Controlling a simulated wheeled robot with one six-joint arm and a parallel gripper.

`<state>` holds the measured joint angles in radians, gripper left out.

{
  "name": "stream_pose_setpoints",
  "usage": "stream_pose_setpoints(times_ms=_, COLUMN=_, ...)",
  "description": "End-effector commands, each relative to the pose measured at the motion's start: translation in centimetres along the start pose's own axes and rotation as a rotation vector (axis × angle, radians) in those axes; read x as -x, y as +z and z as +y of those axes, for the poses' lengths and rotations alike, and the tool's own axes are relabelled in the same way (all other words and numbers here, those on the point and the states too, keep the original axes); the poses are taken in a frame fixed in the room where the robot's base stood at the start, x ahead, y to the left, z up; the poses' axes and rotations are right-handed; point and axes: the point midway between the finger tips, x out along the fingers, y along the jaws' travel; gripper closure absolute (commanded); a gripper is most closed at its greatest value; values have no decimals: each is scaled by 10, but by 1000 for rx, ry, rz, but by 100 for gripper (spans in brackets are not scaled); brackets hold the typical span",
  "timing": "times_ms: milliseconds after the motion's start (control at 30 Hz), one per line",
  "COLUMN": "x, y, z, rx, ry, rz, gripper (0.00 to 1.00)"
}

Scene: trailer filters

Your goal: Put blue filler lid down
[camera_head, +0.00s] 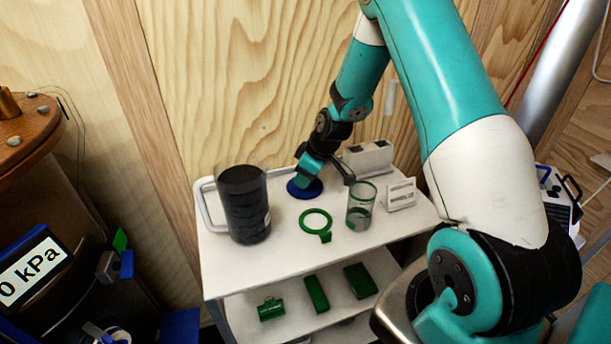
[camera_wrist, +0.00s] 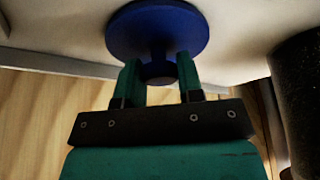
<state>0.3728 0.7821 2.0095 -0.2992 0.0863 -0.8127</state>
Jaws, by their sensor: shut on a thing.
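The blue filler lid (camera_head: 305,189) is a round disc at the back of the white cart's top shelf, between a dark-filled jar and a green ring. It also shows in the wrist view (camera_wrist: 157,28), where its disc faces the white surface and its knob is between my fingertips. My gripper (camera_head: 309,177) reaches down over the lid, and in the wrist view (camera_wrist: 158,75) its two green fingers are shut on the knob. The lid looks very close to the shelf; I cannot tell whether it touches.
The cart's top shelf (camera_head: 275,268) holds a dark-filled jar (camera_head: 242,205) left of the lid, a green ring (camera_head: 316,222) in front, a clear cylinder (camera_head: 360,207) and a small white stand (camera_head: 401,195) to the right. A white box (camera_head: 368,158) stands behind. The front strip is bare.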

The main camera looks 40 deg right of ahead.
Motion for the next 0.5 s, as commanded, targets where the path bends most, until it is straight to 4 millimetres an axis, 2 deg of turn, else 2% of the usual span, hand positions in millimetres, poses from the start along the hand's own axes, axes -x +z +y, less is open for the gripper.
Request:
stream_pose_setpoints(times_ms=67, x=-3, y=1, z=0, rx=0, ry=0, rz=0, gripper=89)
stream_pose_setpoints(times_ms=100, x=-2, y=1, z=0, rx=0, ry=0, rz=0, gripper=56)
stream_pose_setpoints(times_ms=167, x=-2, y=1, z=0, rx=0, ry=0, rz=0, gripper=43)
stream_pose_setpoints(times_ms=200, x=-2, y=1, z=0, rx=0, ry=0, rz=0, gripper=40)
stream_pose_setpoints(times_ms=500, x=2, y=-1, z=0, rx=0, ry=0, rz=0, gripper=40)
